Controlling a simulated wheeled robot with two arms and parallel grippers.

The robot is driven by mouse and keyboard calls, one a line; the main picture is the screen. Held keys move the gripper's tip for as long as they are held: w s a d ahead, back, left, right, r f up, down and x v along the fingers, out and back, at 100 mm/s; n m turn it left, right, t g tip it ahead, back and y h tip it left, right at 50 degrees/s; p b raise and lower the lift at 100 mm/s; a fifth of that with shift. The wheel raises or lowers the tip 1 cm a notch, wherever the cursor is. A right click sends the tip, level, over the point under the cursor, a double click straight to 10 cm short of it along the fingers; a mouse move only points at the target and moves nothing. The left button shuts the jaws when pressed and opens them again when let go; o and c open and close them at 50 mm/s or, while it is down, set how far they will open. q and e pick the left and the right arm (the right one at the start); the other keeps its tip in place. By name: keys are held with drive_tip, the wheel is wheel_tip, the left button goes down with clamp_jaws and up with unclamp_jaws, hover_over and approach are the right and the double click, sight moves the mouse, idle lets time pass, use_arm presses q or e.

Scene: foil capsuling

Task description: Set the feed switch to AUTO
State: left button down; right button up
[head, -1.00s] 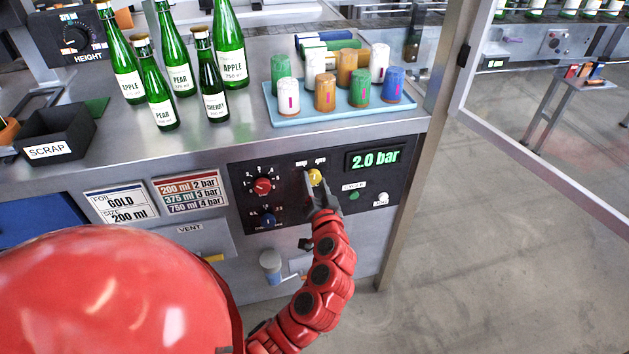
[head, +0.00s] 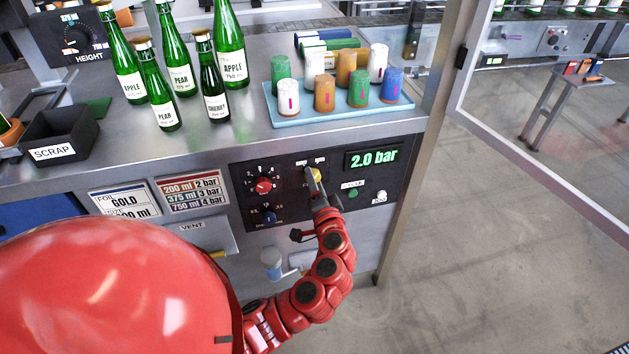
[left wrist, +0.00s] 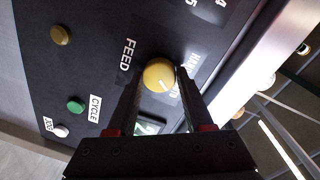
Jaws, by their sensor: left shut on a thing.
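The feed switch is a yellow round knob (head: 317,174) on the dark control panel (head: 335,226), left of the green 2.0 bar display. In the left wrist view the knob (left wrist: 158,75) sits between my fingertips, beside the FEED label (left wrist: 127,54). A white line on its face points toward the position labels, which a finger partly covers. I cannot tell surely which label it points at. My left gripper (head: 316,184) is shut on the knob; it also shows in the left wrist view (left wrist: 160,85). My right gripper is not in view.
A red knob (head: 263,186) and a blue knob (head: 268,216) are left on the panel. A green CYCLE button (head: 353,194) and a white button (head: 381,196) are right. Green bottles (head: 234,68) and a blue tray (head: 340,115) of foil capsules stand above.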

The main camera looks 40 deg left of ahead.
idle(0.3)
use_arm(q)
drive_tip(key=shift+c, duration=1.4)
unclamp_jaws()
drive_tip(key=shift+d, duration=0.15)
drive_tip(key=b+v, duration=0.4)
drive_tip(key=v, duration=1.3)
drive_tip(key=shift+s, duration=0.1)
